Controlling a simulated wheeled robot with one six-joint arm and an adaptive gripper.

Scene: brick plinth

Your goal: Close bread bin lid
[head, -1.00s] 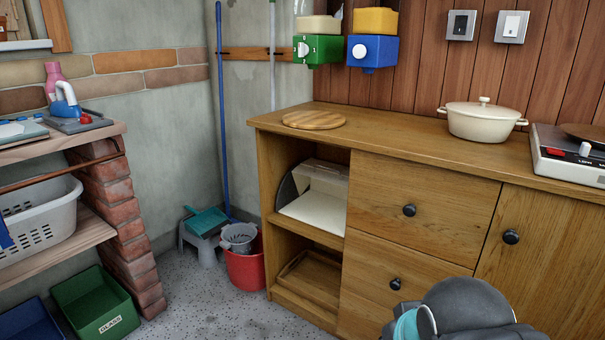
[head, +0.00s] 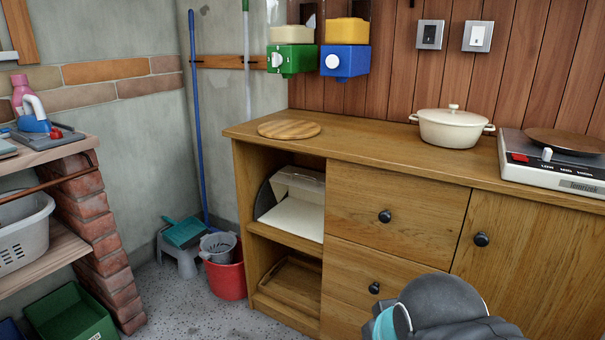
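The bread bin (head: 300,182) stands in the upper open compartment at the left end of the wooden cabinet. It has a dark rounded side and a pale top. A flat cream surface slopes or lies at its front, and I cannot tell whether this is the lid or the bin's floor. The bin's right part is hidden behind the cabinet's drawer fronts. Part of my arm, dark grey with a teal band, shows at the bottom right, in front of the cabinet. My gripper is not in view.
The cabinet (head: 395,215) has drawers and a door with black knobs. A round board (head: 289,129), cream pot (head: 452,127) and scale-like appliance (head: 545,180) sit on top. Speckled floor is clear in front.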

